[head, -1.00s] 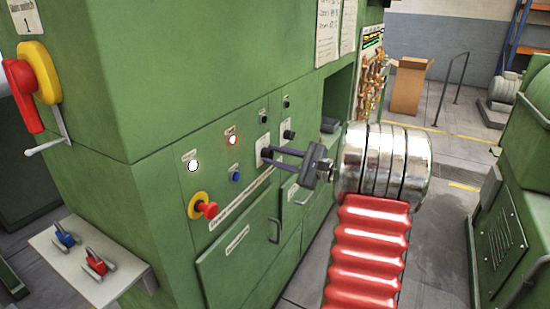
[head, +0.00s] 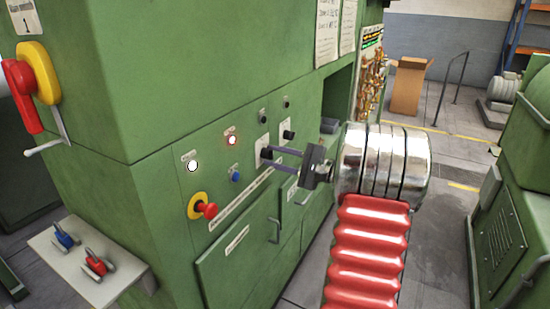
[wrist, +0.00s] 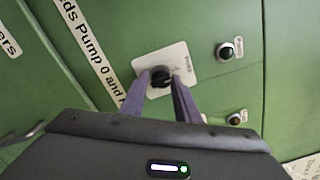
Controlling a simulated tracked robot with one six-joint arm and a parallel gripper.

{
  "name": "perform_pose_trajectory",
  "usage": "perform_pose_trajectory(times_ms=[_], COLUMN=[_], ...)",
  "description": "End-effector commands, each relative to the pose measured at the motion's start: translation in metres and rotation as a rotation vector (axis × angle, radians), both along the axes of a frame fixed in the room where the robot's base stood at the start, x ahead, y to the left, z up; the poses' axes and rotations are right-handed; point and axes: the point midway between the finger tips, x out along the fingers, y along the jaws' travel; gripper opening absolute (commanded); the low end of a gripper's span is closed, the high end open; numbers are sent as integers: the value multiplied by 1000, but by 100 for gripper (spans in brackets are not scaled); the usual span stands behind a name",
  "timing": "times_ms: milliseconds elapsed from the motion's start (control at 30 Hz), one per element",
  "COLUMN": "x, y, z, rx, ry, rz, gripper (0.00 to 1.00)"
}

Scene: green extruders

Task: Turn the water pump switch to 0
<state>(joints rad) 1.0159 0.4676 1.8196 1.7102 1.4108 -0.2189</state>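The switch is a black rotary knob (wrist: 160,76) on a white plate (wrist: 181,62) in the green panel. A white label strip (wrist: 88,45) beside it reads in part "ds Pump 0 and". The knob and plate also show in the head view (head: 262,144). My gripper (wrist: 161,82) is open, with its fingers on either side of the knob. Whether they touch it I cannot tell. The fingers also reach the knob in the head view (head: 272,157). The knob's setting is too small to read.
A second dark knob (head: 288,135) sits to the right. A drawer handle (head: 274,231) sticks out below.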

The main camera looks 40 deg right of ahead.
Motion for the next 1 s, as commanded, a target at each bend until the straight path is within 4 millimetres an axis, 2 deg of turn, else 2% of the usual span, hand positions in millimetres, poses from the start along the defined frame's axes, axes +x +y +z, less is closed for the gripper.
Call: perform_pose_trajectory(times_ms=[33, 233, 633, 767, 1000], x=[0, 0, -6, -19, -56], y=[2, 1, -2, -7, -20], z=[-4, -2, 0, 0, 0], rx=[3, 2, 0, 0, 1], ry=[5, 3, 0, 0, -1], rz=[6, 3, 1, -1, -2], gripper=[30, 44, 44, 44, 44])
